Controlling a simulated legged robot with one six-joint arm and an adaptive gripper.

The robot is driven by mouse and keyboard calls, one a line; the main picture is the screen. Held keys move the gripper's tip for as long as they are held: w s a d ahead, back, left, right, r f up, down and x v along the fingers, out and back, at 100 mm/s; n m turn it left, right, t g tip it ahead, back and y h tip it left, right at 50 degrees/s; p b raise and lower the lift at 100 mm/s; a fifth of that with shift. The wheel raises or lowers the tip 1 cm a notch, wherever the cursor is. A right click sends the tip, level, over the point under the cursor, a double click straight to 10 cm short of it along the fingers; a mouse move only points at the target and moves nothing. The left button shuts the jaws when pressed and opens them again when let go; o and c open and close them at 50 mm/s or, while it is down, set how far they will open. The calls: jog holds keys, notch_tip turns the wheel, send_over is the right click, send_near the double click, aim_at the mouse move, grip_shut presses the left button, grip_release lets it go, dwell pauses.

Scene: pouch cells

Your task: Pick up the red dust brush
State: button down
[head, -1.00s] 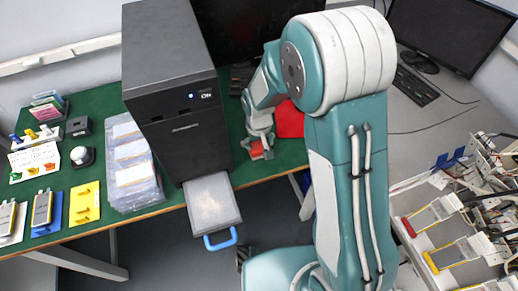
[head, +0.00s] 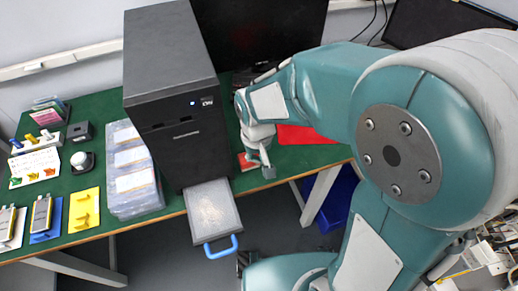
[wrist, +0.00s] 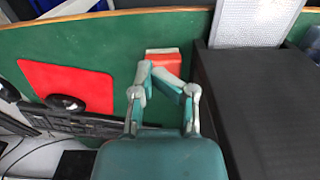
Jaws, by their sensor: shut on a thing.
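The red dust brush (head: 247,162) is at the green table's front edge, just right of the black machine, partly hidden by my gripper in the head view. The wrist view shows its red body with a pale strip on top (wrist: 165,62). My gripper (head: 263,164) is shut on the brush, and its fingers meet the brush's near side in the wrist view (wrist: 165,76). I cannot tell whether the brush touches the table.
The black machine (head: 175,90) stands close beside the gripper, with its dusty drawer (head: 212,212) and blue handle (head: 220,246) pulled out. A red mat (head: 303,135) lies to the right. Clear boxes (head: 132,172) and a yellow plate (head: 84,210) are at left. A monitor (head: 262,32) stands behind.

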jog(key=s, duration=0.1)
jog(key=s+r, duration=0.1)
jog(key=s, duration=0.1)
jog(key=s+r, duration=0.1)
jog(key=s, duration=0.1)
jog(key=shift+s+a+r, duration=0.15)
jog(key=shift+a, duration=0.25)
jog(key=shift+c, duration=1.4)
grip_release()
jog(key=shift+r, duration=0.1)
